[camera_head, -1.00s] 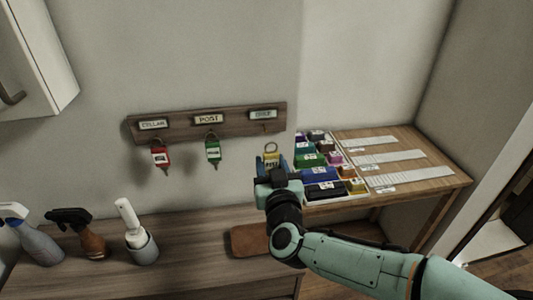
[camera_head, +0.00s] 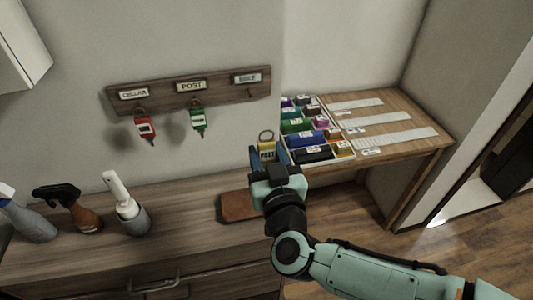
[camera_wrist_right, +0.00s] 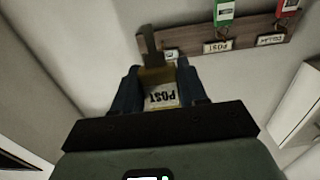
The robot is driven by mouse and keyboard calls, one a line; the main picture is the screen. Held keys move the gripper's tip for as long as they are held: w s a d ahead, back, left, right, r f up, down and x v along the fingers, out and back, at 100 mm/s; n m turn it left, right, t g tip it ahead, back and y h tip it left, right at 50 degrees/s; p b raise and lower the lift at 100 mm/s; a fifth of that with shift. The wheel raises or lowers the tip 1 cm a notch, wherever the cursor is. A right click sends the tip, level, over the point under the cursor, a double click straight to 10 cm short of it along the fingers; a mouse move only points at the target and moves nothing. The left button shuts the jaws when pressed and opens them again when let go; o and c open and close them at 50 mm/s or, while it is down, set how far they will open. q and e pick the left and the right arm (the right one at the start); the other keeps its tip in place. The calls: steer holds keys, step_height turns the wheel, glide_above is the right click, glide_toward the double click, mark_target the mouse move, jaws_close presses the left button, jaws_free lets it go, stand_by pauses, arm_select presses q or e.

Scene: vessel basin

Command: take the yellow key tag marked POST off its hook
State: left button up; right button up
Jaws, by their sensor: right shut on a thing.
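The yellow key tag marked POST (camera_head: 267,149) is held between the blue fingers of my right gripper (camera_head: 265,158), which is shut on it. Its ring (camera_head: 267,136) stands above the tag, clear of the wooden hook rack (camera_head: 219,89). The right wrist view shows the tag (camera_wrist_right: 161,95) between the fingers (camera_wrist_right: 160,88), its lettering upside down. The rack's right hook (camera_head: 252,93) is bare. A red tag (camera_head: 145,128) hangs below the CELLAR label and a green tag (camera_head: 197,119) below the POST label (camera_head: 191,87). My left gripper is out of view.
A brown mat (camera_head: 239,206) lies on the counter (camera_head: 190,225) below. Two spray bottles and a brush in its holder (camera_head: 133,219) stand at left.

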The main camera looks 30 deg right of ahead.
mark_target(267, 158)
steer(key=shift+s+r, duration=0.1)
steer(key=shift+s, duration=0.05)
steer(key=shift+v, duration=2.55)
steer(key=v, duration=0.2)
steer(key=shift+s+a+b, duration=0.15)
steer(key=shift+s+b, duration=0.15)
